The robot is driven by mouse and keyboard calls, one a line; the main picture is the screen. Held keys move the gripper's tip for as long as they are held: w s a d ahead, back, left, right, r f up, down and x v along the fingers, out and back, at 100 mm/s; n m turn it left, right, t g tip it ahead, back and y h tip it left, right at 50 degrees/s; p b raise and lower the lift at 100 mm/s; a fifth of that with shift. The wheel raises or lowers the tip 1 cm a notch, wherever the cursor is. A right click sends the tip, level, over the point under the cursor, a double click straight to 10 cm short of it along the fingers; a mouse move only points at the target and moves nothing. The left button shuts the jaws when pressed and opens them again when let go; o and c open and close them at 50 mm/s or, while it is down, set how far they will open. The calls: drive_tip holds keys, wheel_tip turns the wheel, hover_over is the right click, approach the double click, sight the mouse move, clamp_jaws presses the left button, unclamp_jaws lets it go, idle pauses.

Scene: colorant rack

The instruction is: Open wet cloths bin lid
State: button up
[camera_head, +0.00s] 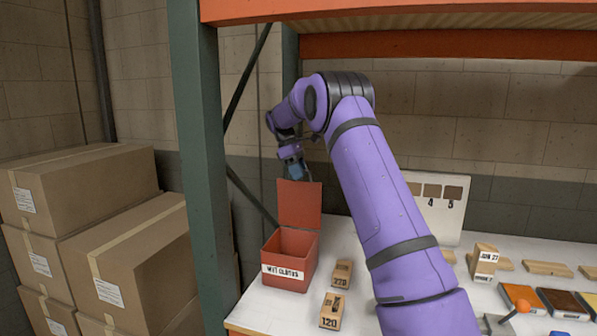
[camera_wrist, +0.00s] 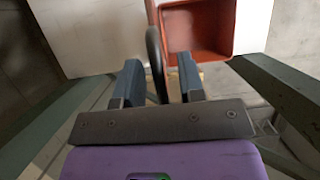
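The red wet cloths bin (camera_head: 288,283) stands at the left end of the white shelf, with a "WET CLOTHS" label on its front. Its red lid (camera_head: 299,206) stands upright at the back, and the bin's inside shows. My gripper (camera_head: 296,172) is at the lid's top edge. In the wrist view, the bin (camera_wrist: 204,28) is at the top, and a dark curved piece (camera_wrist: 155,55) lies between my two blue fingers (camera_wrist: 158,80). The fingers are apart, with a gap beside the piece. Contact with the lid cannot be made out.
A green rack post (camera_head: 203,150) rises just left of the bin, and an orange beam (camera_head: 400,45) crosses above. Wooden blocks (camera_head: 331,308) stand right of the bin. A white sample board (camera_head: 450,220) leans at the back. Cardboard boxes (camera_head: 80,195) are stacked at far left.

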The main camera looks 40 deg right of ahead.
drive_tip(key=v, duration=0.9)
drive_tip(key=shift+w+r, duration=0.1)
drive_tip(key=shift+r, duration=0.25)
drive_tip(key=shift+w+a+r, duration=0.1)
drive_tip(key=shift+a+r, duration=0.05)
drive_tip(key=shift+r, duration=0.3)
